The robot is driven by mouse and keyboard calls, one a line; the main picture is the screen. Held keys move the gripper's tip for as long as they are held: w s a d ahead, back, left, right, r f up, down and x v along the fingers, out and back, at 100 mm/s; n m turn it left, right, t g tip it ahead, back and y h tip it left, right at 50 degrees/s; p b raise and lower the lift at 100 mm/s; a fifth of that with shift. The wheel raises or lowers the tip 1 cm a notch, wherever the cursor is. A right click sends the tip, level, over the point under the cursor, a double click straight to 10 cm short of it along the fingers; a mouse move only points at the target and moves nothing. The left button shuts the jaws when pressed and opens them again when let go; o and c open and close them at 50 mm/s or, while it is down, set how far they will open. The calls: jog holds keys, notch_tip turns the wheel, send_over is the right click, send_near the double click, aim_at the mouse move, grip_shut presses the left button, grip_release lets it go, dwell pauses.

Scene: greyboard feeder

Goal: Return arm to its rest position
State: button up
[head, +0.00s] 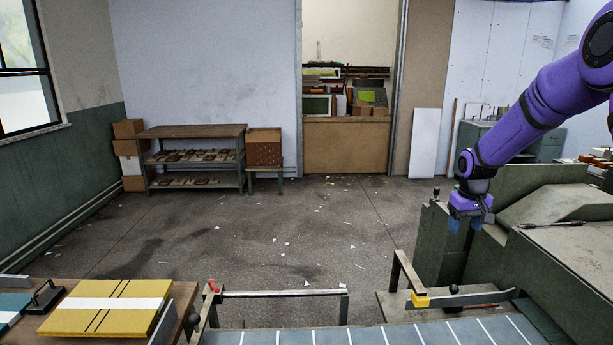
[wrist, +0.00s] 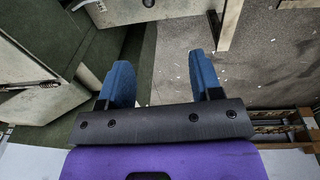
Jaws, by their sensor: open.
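My purple arm reaches in from the right in the head view. My gripper (head: 467,226) hangs at its end, pointing down beside the green machine (head: 560,270). In the wrist view my gripper (wrist: 163,82) shows two blue fingers spread apart, with nothing between them. Green machine surfaces and the grey floor (wrist: 255,60) lie beyond the fingers. In the head view the fingers are small and partly dark against the machine.
A yellow board stack (head: 105,307) lies on a wooden table at the lower left. A striped blue-grey bed (head: 370,333) runs along the bottom, with metal rails (head: 285,293) and a yellow block (head: 420,299) near it. Shelves (head: 190,160) stand far back. The middle floor is open.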

jog(key=s+a+r+t, duration=0.1)
jog(key=s+a+r, duration=0.3)
jog(key=s+r, duration=0.45)
jog(key=s+a+r+t, duration=0.1)
jog(key=s+a+r, duration=0.3)
jog(key=s+r, duration=0.45)
jog(key=s+a+r+t, duration=0.1)
jog(key=s+a+r, duration=0.1)
jog(key=s, duration=0.9)
jog(key=s+a+r+t, duration=0.1)
jog(key=s+a, duration=0.2)
jog(key=s, duration=0.9)
jog(key=shift+s+a+r+m+y, duration=0.15)
jog(key=shift+r+m+y, duration=0.15)
jog(key=shift+r+y, duration=0.1)
